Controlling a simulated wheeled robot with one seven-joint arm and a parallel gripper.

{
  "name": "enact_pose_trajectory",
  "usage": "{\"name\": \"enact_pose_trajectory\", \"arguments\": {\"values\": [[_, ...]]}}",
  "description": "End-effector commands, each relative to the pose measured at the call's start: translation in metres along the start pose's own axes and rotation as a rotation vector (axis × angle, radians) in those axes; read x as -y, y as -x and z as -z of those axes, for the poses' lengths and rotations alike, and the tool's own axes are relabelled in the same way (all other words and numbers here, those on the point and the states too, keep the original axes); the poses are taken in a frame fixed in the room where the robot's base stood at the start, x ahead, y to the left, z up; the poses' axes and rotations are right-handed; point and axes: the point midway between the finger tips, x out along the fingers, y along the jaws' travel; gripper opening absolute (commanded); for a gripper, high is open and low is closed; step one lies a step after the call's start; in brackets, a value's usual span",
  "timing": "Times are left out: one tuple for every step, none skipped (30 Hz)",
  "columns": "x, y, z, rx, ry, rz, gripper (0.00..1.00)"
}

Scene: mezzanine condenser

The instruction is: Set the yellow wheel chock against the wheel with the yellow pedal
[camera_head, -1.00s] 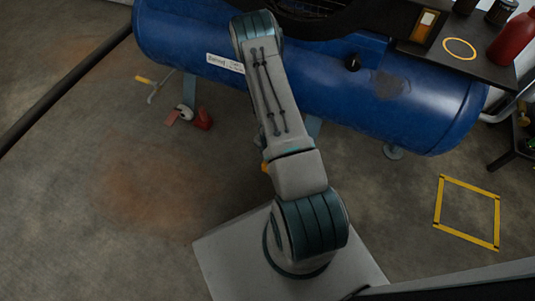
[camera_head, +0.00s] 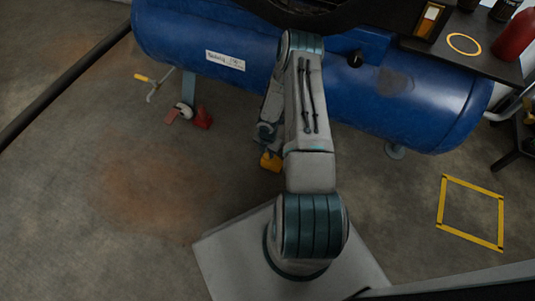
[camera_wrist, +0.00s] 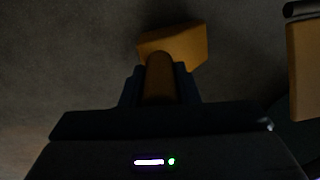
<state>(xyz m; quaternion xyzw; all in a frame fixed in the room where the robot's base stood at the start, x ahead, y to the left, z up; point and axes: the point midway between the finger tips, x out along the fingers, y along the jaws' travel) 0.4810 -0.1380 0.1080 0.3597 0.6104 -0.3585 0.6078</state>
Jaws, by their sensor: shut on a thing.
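The yellow wheel chock (camera_head: 270,162) is below my gripper (camera_head: 268,145) in the head view, in front of the blue tank. In the wrist view the chock (camera_wrist: 187,43) sits at the fingertips, and my gripper (camera_wrist: 160,80) is shut on its rounded grip. I cannot tell whether the chock touches the floor. At the right edge of the wrist view is a flat yellow-orange piece (camera_wrist: 306,70) with a dark round part above it. It may be the yellow pedal, but I cannot tell. No wheel with a yellow pedal shows clearly in the head view.
The blue tank (camera_head: 300,75) spans the back. To the left, a small wheel (camera_head: 184,110) with a red pedal (camera_head: 172,117) stands beside a red chock (camera_head: 203,118). A yellow-ended lever (camera_head: 145,79) is near. A yellow floor square (camera_head: 470,240) lies right.

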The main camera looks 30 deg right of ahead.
Motion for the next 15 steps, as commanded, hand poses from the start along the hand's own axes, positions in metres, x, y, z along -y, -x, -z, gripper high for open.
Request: {"name": "enact_pose_trajectory", "arguments": {"values": [[-0.0004,-0.0061,-0.0003,0.001,0.0,-0.001,0.0],[-0.0005,-0.006,-0.0004,0.001,0.0,-0.001,0.0],[-0.0006,-0.0051,-0.0005,0.001,0.0,-0.001,0.0],[-0.0005,-0.0044,-0.0006,0.001,0.0,-0.001,0.0],[-0.0005,-0.0041,-0.0005,0.001,0.0,-0.001,0.0],[-0.0004,-0.004,-0.0005,0.001,0.0,-0.001,0.0],[-0.0004,-0.004,-0.0004,0.001,0.0,-0.001,0.0],[-0.0004,-0.0041,-0.0004,0.001,0.0,-0.001,0.0],[-0.0004,-0.0049,-0.0003,0.001,0.0,-0.001,0.0],[-0.0003,-0.0059,-0.0003,0.001,0.0,-0.001,0.0],[-0.0003,-0.0072,-0.0003,0.001,0.0,-0.001,0.0],[-0.0004,-0.0087,-0.0003,0.001,0.0,-0.001,0.0],[-0.0001,-0.0075,-0.0001,0.001,0.0,0.0,0.37],[-0.0001,-0.0072,-0.0001,0.001,0.0,0.0,0.45],[0.0,-0.0072,-0.0001,0.0,0.0,0.0,0.5]]}}
